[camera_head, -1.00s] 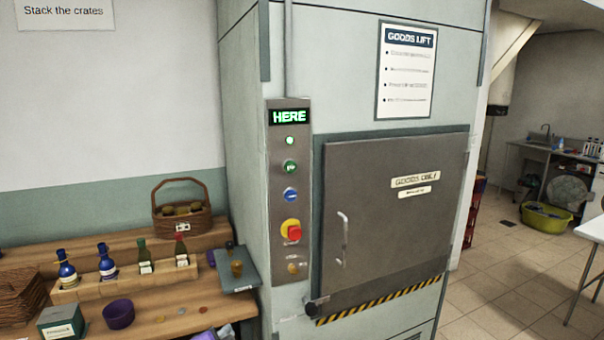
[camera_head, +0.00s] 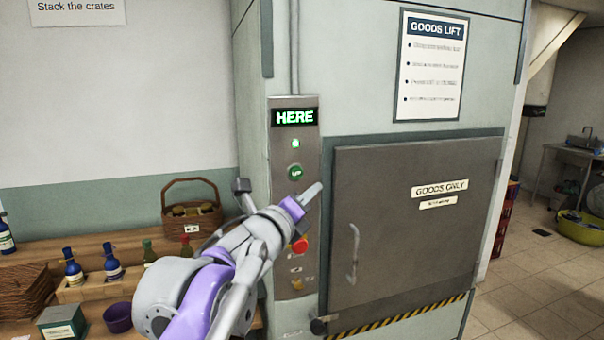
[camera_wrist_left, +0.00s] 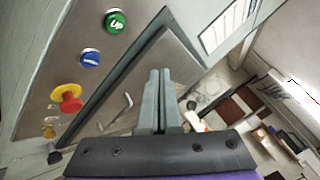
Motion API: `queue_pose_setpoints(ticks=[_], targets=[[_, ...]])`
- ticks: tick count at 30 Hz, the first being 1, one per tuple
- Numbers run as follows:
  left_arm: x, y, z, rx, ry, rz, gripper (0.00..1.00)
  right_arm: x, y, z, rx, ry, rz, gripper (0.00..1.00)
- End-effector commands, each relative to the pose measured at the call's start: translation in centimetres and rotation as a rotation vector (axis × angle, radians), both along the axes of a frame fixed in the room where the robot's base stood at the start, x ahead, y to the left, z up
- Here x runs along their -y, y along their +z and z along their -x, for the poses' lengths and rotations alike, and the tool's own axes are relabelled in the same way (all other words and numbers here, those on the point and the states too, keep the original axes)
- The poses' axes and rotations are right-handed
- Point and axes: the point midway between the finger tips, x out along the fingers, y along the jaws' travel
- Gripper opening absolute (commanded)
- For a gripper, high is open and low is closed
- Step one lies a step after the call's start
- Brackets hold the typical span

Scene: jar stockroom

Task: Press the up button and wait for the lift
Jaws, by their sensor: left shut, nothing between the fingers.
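The green up button (camera_head: 295,172) is on the metal control panel (camera_head: 283,225) of the goods lift; it also shows in the left wrist view (camera_wrist_left: 115,22). The panel's display (camera_head: 295,117) reads HERE, and a small green lamp (camera_head: 295,143) below it is lit. The lift door (camera_head: 400,245) is closed. My left gripper (camera_head: 314,192) is shut and empty, in front of the panel, its tips just below and right of the up button in the head view. I cannot tell contact. In the left wrist view the fingers (camera_wrist_left: 160,75) are together. My right gripper is not in view.
A red emergency knob (camera_head: 300,245) and a blue button (camera_wrist_left: 90,58) sit below the up button. A shelf with bottles (camera_head: 73,268), a basket (camera_head: 192,215) and a purple bowl (camera_head: 118,317) stands left of the lift.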

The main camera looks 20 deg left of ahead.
Motion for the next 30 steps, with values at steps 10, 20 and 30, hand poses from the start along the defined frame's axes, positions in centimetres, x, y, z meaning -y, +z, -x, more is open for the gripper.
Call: queue_pose_setpoints(ticks=[10,20,30], targets=[[-0.2,-0.1,-0.2,-0.001,0.002,0.002,0.00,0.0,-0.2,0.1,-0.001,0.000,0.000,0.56],[-2.4,-0.2,-3.5,-0.003,0.005,0.002,0.00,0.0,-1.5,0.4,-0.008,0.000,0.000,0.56],[-4.6,0.1,-6.7,-0.002,0.003,0.003,0.00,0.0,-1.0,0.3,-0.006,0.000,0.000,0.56]])
